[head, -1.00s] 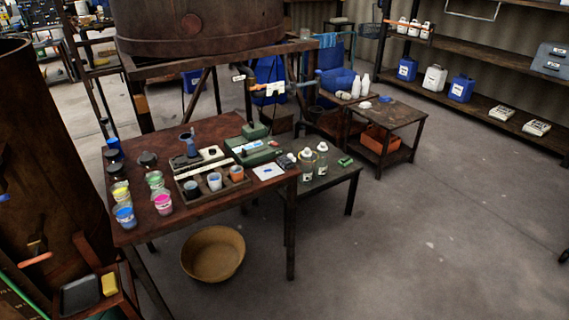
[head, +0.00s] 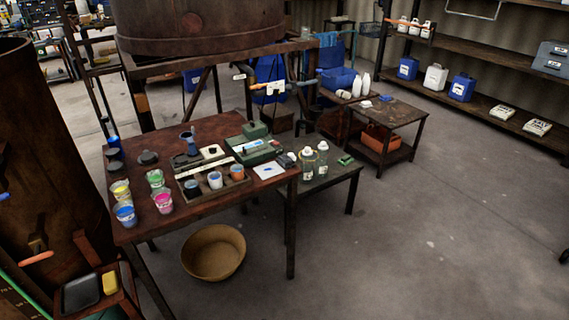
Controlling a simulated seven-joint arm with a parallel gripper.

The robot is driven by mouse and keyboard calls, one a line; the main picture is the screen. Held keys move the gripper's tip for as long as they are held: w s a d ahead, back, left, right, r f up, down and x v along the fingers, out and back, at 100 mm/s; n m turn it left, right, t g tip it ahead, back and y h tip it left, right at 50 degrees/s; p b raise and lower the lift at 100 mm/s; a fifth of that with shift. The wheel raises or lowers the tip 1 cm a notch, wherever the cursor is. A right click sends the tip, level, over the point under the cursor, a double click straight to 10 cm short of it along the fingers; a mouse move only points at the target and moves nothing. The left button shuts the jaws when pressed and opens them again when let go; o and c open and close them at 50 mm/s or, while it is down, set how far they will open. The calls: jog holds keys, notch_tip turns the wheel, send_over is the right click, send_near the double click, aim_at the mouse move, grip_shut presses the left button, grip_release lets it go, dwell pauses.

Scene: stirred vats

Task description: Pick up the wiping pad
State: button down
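I cannot tell for certain which thing is the wiping pad. A small yellow block like a sponge (head: 110,283) lies at the lower left, beside a dark tray (head: 81,292) on a small reddish-brown stand. A flat white square with a blue mark (head: 268,171) lies at the right end of the brown worktable (head: 220,131). A small blue and white item (head: 385,99) lies on the side table farther back. My gripper is not in view.
The worktable holds coloured cups (head: 163,200), a dark cup rack (head: 236,187) and a green device (head: 255,149). A lower table with bottles (head: 322,158) adjoins it. A tan basin (head: 213,252) sits on the floor.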

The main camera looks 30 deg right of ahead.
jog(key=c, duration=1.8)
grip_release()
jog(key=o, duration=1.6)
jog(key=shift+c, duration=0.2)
